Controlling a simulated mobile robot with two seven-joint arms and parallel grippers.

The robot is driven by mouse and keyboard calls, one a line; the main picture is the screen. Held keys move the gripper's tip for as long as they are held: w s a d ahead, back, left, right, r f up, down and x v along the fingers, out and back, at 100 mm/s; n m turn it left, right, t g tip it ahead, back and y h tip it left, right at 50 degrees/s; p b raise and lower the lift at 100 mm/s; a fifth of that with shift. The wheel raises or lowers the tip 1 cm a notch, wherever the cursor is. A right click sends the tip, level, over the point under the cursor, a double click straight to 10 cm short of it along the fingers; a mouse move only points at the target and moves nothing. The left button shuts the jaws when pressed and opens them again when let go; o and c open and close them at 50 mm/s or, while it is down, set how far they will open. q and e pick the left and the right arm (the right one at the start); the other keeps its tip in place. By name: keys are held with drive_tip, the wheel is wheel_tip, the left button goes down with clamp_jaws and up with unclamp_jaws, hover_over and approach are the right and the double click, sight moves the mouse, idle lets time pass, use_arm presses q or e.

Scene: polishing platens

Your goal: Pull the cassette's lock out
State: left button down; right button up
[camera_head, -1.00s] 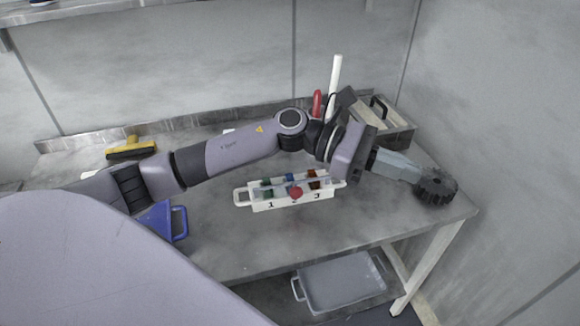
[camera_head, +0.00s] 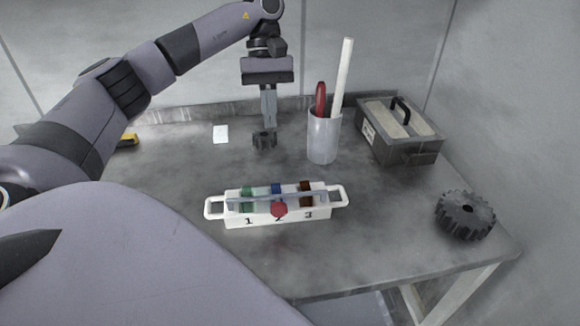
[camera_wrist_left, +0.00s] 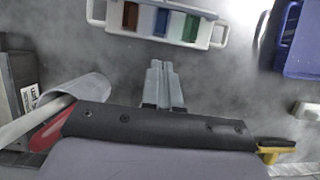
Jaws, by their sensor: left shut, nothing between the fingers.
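The cassette (camera_head: 238,217) is a white rack with an end handle on each side and the numbers 1, 2 and 3 on its front. It stands upright mid-table and holds green, blue and brown pieces. A thin grey bar, apparently the lock (camera_head: 320,197), runs lengthwise across it. My right gripper is not in view.
A small dark piece (camera_head: 264,140) shows just below my left fingertips. A grey cup (camera_head: 323,140) with tall tools and a grey toolbox (camera_head: 415,150) stand at the back right. A black gear (camera_head: 465,215) lies at the right. The table in front of the cassette is clear.

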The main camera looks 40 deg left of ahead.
sight(276, 189)
use_arm(q)
drive_tip(key=x, duration=1)
drive_tip(key=shift+s+f+b, duration=0.1)
drive_tip(key=shift+f+b, duration=0.05)
drive_tip(key=shift+b, duration=0.25)
drive_tip(key=shift+s+d, duration=0.85)
drive_tip(key=shift+d, duration=0.2)
drive_tip(key=shift+s+d+p, duration=0.3)
drive_tip(key=shift+s+d, duration=0.05)
drive_tip(key=shift+d, duration=0.1)
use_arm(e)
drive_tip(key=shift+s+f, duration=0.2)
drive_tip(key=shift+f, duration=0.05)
use_arm(q)
drive_tip(key=shift+d, duration=0.1)
